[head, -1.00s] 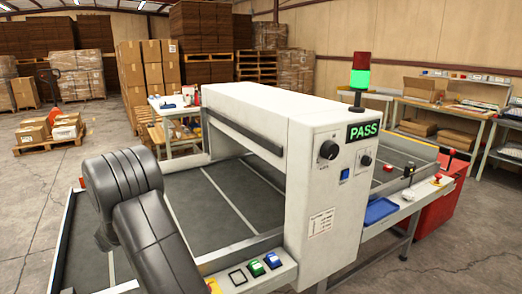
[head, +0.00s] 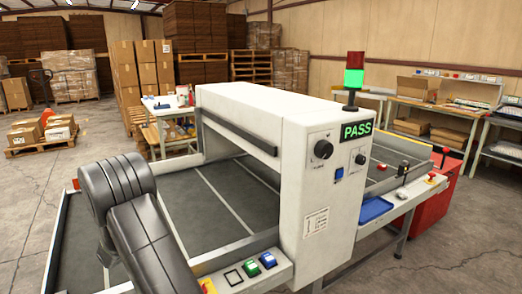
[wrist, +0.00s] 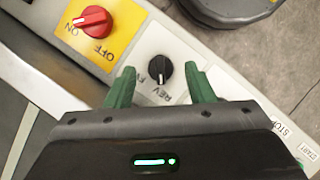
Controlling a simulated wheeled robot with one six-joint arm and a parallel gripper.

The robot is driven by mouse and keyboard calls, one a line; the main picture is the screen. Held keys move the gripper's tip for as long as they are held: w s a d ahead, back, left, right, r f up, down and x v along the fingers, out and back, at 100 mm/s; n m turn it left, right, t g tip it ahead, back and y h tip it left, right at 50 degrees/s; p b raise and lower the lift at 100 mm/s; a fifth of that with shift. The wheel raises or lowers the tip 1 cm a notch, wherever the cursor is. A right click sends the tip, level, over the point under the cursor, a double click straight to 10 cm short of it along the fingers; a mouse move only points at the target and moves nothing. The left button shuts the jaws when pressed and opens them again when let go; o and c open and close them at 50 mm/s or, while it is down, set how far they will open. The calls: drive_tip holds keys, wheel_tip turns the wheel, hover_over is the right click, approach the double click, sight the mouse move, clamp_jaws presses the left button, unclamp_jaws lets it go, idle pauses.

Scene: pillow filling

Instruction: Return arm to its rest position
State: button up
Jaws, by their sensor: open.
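My gripper (wrist: 161,88) shows in the wrist view with its two green fingers apart and nothing between them. It is above a control panel (wrist: 213,68), and a black rotary knob (wrist: 160,70) marked FW and REV appears between the fingertips. I cannot tell how high the fingers are above the knob. A red switch knob (wrist: 93,19) on a yellow ON/OFF plate is to the upper left. In the head view my dark arm stands at the lower left, and my gripper is out of that view.
A white machine (head: 240,118) with a lit green PASS display (head: 357,130) spans a grey conveyor (head: 185,210). Green and blue buttons (head: 259,264) are on its front edge. A blue tray (head: 375,209) and a red cabinet (head: 437,205) are at the right. Open floor (head: 450,245) is at lower right.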

drive_tip(key=v, duration=1.3)
drive_tip(key=x, duration=1.3)
drive_tip(key=shift+s+d+f, duration=0.1)
drive_tip(key=shift+d+f, duration=0.05)
drive_tip(key=shift+f, duration=0.15)
drive_tip(key=m+g+p, duration=0.1)
drive_tip(key=m, duration=0.2)
drive_tip(key=shift+d, duration=0.1)
drive_tip(key=m, duration=0.2)
drive_tip(key=m+g+y+p, duration=0.1)
drive_tip(key=m, duration=0.1)
drive_tip(key=shift+w+d+m+y, duration=0.1)
drive_tip(key=shift+w+m+y, duration=0.1)
drive_tip(key=shift+m+y, duration=0.15)
drive_tip(key=m+g+y+p, duration=0.1)
drive_tip(key=m, duration=0.2)
drive_tip(key=shift+d+m, duration=0.1)
drive_tip(key=shift+m, duration=0.25)
drive_tip(key=m+y+p, duration=0.2)
drive_tip(key=m, duration=0.2)
drive_tip(key=shift+d, duration=0.1)
drive_tip(key=shift+w+r+m, duration=0.2)
drive_tip(key=shift+m, duration=0.2)
drive_tip(key=shift+w+r, duration=0.25)
drive_tip(key=shift+r, duration=0.4)
